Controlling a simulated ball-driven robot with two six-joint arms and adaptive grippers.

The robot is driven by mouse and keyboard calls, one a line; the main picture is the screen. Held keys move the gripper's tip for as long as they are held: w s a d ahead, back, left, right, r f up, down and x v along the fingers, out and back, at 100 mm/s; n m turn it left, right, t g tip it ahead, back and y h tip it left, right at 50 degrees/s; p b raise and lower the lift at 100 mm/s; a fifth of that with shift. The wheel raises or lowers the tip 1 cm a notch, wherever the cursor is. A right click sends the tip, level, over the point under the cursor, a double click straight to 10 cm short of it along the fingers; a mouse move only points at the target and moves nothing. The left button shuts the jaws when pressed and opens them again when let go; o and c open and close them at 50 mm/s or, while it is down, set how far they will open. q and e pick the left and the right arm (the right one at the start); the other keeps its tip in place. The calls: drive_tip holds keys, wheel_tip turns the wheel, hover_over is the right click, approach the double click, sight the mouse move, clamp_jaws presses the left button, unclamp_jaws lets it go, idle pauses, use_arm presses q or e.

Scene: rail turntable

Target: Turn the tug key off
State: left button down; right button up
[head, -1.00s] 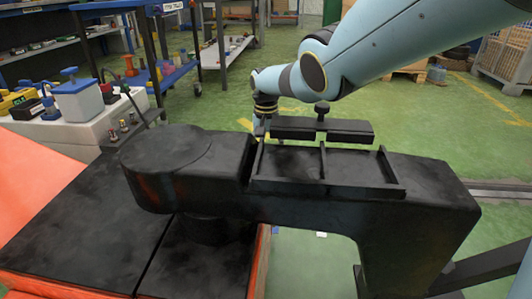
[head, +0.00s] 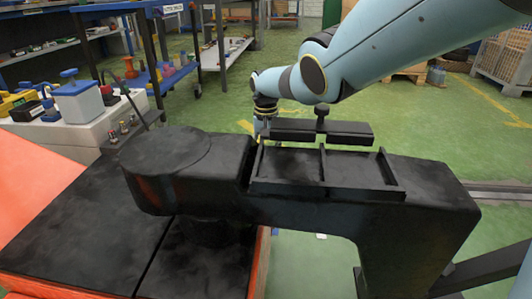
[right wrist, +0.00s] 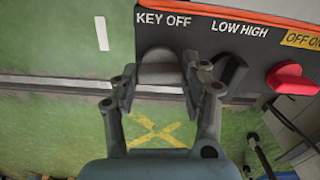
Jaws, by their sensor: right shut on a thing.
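In the right wrist view, a dark control panel (right wrist: 200,32) crosses the top right, with the printed label KEY OFF. Below that label is the grey tug key (right wrist: 160,73), which lies between the two fingers of my right gripper (right wrist: 158,86). The gripper is shut on the key, with a finger on each side of it. The key's exact turn angle is hard to tell. In the head view my right arm reaches in from the upper right, and its fingers are hidden behind dark bodywork. My left gripper is in neither current view.
Right of the key on the panel are a dark knob (right wrist: 228,72) under LOW HIGH and a red knob (right wrist: 290,78) by the OFF ON label. In the head view, a white bench (head: 78,132) with small items stands at the left, and open green floor (head: 440,118) at the right.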

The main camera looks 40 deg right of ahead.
drive_tip(key=n, duration=1.2)
drive_tip(key=shift+n, duration=2.2)
drive_tip(key=shift+b, duration=0.3)
drive_tip(key=o, duration=1.1)
drive_tip(key=shift+o, duration=0.3)
wheel_tip(320, 180, up, 12)
